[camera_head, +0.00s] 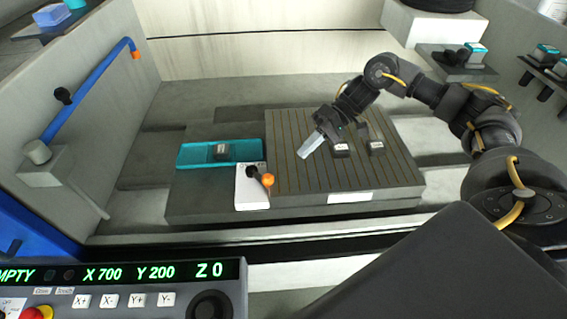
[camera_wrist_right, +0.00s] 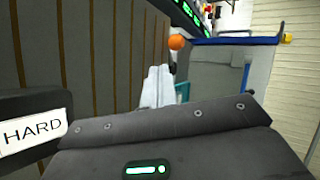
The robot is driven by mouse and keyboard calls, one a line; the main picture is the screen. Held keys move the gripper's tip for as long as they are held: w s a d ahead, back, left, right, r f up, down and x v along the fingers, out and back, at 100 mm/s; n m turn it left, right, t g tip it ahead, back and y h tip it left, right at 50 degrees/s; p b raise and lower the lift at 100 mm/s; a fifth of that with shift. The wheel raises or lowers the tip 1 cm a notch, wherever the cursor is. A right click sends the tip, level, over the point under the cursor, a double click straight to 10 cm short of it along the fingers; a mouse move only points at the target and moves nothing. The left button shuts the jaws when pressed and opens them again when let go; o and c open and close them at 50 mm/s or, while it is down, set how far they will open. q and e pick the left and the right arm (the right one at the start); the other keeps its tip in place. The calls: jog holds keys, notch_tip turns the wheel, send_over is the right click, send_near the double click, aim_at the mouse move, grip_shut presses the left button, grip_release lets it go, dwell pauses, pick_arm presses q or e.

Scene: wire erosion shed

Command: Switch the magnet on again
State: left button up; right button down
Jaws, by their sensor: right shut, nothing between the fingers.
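The magnet is a grey chuck plate (camera_head: 300,178) with brown stripes on its top, in the middle of the head view. At its front left corner is a white panel (camera_head: 252,198) with a dark pivot and a short lever ending in an orange knob (camera_head: 267,180). The knob also shows in the right wrist view (camera_wrist_right: 176,42), beyond my fingertips. My right gripper (camera_head: 305,152) is shut and empty above the plate, up and right of the knob and apart from it. Its pale fingers also show in the wrist view (camera_wrist_right: 157,88). My left gripper is out of view.
Two dark labelled blocks (camera_head: 376,147) (camera_head: 341,150) sit on the plate close to my right gripper. A teal tray (camera_head: 190,155) with another block lies left of it. A control panel (camera_head: 120,285) stands at the front left; a blue pipe (camera_head: 85,90) runs along the left wall.

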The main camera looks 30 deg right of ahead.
aim_at(283, 174)
jog(key=x, duration=0.2)
jog(key=r+p+x, duration=0.1)
jog(key=x, duration=0.3)
jog(key=shift+s+a+p, duration=0.1)
jog(key=shift+a+p, duration=0.3)
jog(key=shift+a, duration=0.35)
jog(key=shift+a+f, duration=0.1)
jog(key=shift+a, duration=0.4)
